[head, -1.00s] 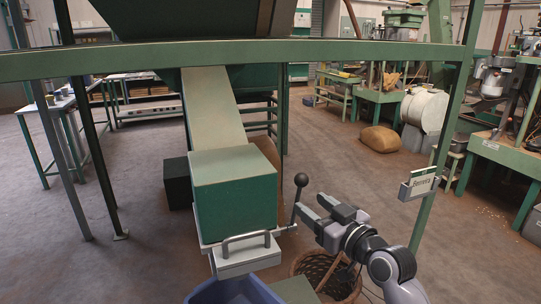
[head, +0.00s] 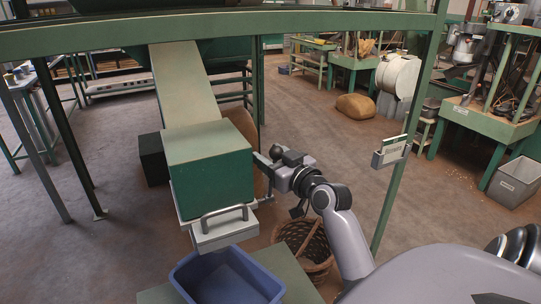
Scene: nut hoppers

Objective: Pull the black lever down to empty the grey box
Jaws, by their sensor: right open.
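The grey box (head: 222,232) hangs at the front under the green hopper block (head: 208,172), with a metal bar handle across it. The black lever's knob (head: 275,152) is at the block's right side, partly hidden by my right gripper. Its rod (head: 269,187) shows below the gripper, near the box's right edge. My right gripper (head: 265,161) is open, with its fingers at the upper part of the lever. I cannot tell whether they touch it. My left gripper is not in view.
A blue bin (head: 181,279) stands below the grey box on a green stand (head: 290,270). A wicker basket (head: 297,232) is on the floor behind my right arm. A green post (head: 393,195) with a label holder (head: 390,152) stands to the right. A pale chute (head: 184,85) slopes down to the block.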

